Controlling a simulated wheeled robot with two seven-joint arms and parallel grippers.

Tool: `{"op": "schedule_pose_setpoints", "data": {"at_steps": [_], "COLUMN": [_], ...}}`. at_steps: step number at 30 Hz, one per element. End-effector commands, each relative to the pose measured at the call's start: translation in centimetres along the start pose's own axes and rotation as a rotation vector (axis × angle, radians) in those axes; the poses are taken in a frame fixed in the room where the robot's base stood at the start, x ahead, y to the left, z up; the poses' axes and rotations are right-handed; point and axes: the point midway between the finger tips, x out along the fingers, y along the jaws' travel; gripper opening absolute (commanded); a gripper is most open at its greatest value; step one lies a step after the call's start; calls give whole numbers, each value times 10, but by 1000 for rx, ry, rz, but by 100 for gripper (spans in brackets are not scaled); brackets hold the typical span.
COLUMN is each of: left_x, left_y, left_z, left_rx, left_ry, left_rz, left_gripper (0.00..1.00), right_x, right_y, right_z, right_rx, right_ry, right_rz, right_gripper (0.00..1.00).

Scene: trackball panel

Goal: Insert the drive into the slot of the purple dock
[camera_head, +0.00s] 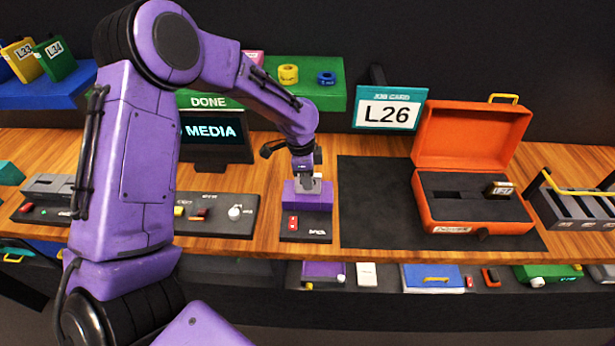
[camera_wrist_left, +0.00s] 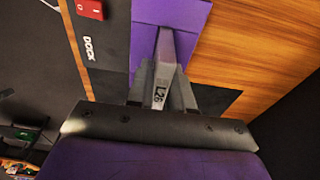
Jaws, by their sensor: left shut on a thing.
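My left gripper (camera_head: 308,178) is over the purple dock (camera_head: 307,199), pointing down. In the left wrist view its fingers (camera_wrist_left: 163,88) are shut on a slim grey drive (camera_wrist_left: 164,60) labelled L26. The drive's far end meets the purple dock (camera_wrist_left: 192,18) in that view. I cannot tell whether its tip is in the slot or just above it, since the drive and fingers hide the slot. The dock stands on a black base marked DOCK, with a red switch (camera_head: 293,222) at its front. My right gripper is not in view.
An open orange case (camera_head: 470,135) with black foam and one labelled piece (camera_head: 499,188) stands on a dark mat (camera_head: 375,200) to the right. A job card (camera_head: 388,110) reads L26. A monitor (camera_head: 215,140) stands behind, and a panel with knobs (camera_head: 215,214) lies left of the dock.

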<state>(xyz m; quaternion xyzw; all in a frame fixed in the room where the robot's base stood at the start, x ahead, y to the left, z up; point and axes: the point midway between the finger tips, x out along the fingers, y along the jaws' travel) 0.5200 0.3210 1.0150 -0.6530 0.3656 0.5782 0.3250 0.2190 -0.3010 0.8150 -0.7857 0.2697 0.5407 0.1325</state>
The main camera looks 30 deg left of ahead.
Motion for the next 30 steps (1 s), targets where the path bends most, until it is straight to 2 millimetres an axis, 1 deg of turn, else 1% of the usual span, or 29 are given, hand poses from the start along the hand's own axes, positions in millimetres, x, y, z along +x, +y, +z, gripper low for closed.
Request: {"op": "schedule_pose_setpoints", "data": {"at_steps": [24,25,26,27,30], "left_x": [13,12,12,12,12], "left_y": [0,0,0,0,0], "left_z": [2,1,1,1,1], "left_rx": [0,0,0,0,0], "left_ry": [0,0,0,0,0], "left_rz": [0,0,0,0,0], "left_gripper": [0,27,37,50,50], "right_x": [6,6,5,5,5], "right_y": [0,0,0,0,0], "right_z": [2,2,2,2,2], "right_rx": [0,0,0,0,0], "right_ry": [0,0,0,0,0], "right_rz": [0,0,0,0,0], "right_gripper": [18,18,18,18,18]}}
